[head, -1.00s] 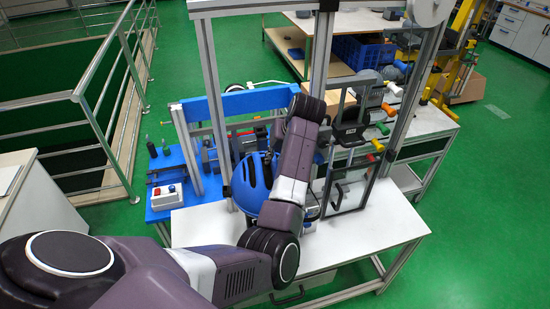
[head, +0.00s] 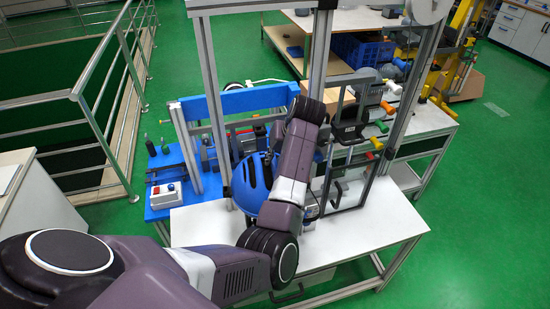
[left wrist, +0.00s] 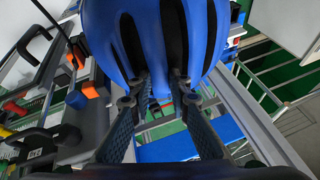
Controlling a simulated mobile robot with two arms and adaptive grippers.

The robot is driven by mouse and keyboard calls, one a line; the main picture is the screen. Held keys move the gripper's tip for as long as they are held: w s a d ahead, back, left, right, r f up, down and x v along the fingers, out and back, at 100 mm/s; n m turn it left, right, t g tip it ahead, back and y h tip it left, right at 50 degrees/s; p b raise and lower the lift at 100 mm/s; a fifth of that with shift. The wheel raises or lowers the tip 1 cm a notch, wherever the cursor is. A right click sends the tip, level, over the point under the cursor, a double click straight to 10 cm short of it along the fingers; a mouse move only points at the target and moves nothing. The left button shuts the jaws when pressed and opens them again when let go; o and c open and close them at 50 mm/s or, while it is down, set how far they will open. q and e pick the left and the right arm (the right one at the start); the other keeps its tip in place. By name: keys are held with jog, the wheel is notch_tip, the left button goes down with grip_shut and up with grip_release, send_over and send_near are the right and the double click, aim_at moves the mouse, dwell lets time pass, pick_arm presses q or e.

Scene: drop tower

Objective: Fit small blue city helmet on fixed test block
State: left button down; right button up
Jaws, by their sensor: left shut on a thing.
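The small blue city helmet (head: 249,184) with dark vent slots is inside the drop tower frame, over the white table. In the head view my left arm covers its right side. It fills the top of the left wrist view (left wrist: 152,38). My left gripper (left wrist: 161,88) is shut on the helmet's edge, its fingers reaching up to the shell. In the head view this gripper is mostly hidden behind the arm. I cannot make out the fixed test block; the helmet and arm hide the space below. My right gripper is not in view.
Metal tower posts (head: 212,95) stand close around the arm. A grey-framed clear panel with a handle (head: 347,190) stands right of the helmet. The white table (head: 375,228) is clear at front right. A blue bench with a button box (head: 166,195) stands at left.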

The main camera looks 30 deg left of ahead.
pick_arm(q)
jog(key=c, duration=1.7)
grip_release()
jog(key=shift+c, duration=0.2)
jog(key=shift+f, duration=0.1)
jog(key=c, duration=0.4)
jog(key=shift+o, duration=0.2)
jog(key=shift+r, duration=0.35)
jog(key=shift+r, duration=0.75)
jog(key=shift+r, duration=0.15)
jog(key=shift+r, duration=2.4)
